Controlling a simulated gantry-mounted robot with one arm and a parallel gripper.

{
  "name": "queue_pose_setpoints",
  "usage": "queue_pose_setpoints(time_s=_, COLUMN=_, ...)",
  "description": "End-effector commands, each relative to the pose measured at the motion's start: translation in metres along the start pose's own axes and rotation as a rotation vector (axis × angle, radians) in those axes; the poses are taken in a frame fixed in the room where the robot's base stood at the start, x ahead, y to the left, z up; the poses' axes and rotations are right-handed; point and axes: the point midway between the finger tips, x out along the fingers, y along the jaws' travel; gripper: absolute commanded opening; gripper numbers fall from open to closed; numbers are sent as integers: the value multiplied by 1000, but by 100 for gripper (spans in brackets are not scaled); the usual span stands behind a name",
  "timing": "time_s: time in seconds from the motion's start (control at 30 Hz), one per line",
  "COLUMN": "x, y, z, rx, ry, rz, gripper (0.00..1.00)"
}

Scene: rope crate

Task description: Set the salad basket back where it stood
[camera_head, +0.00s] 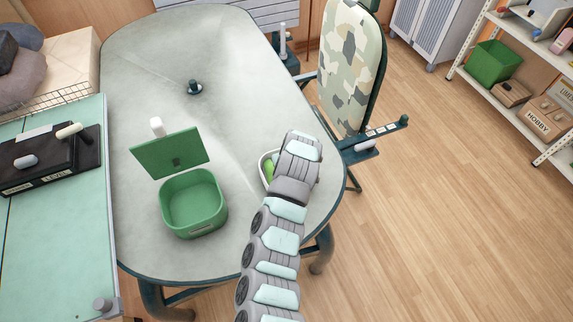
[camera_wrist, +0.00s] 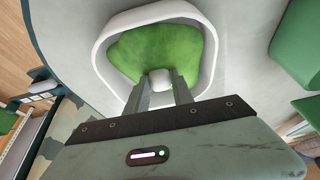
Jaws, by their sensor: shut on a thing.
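The salad basket (camera_head: 264,171) is a white-rimmed bowl with a green inside, at the right side of the grey table. My arm covers most of it in the head view. In the wrist view the salad basket (camera_wrist: 207,68) fills the top middle, with a small white piece at its centre. My gripper (camera_wrist: 160,82) is shut on that white piece, its two fingers on either side. My fingers are hidden in the head view. I cannot tell whether the basket touches the table.
A green box (camera_head: 193,228) with its lid (camera_head: 170,153) raised stands left of the basket on the table (camera_head: 150,60). A small dark fitting (camera_head: 194,88) stands farther back. A camouflage-patterned board (camera_head: 350,65) rises at the right edge. The table's middle is clear.

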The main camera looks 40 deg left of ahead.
Motion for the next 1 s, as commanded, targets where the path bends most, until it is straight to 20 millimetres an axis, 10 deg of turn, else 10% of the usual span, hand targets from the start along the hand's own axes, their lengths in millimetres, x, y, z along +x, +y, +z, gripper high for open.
queue_pose_setpoints(time_s=0.7, x=9, y=0, z=4, rx=0, ry=-1, rz=0, gripper=0)
queue_pose_setpoints(time_s=0.73, x=10, y=0, z=4, rx=0, ry=-1, rz=0, gripper=29)
queue_pose_setpoints(time_s=1.0, x=9, y=0, z=4, rx=0, ry=0, rz=0, gripper=51)
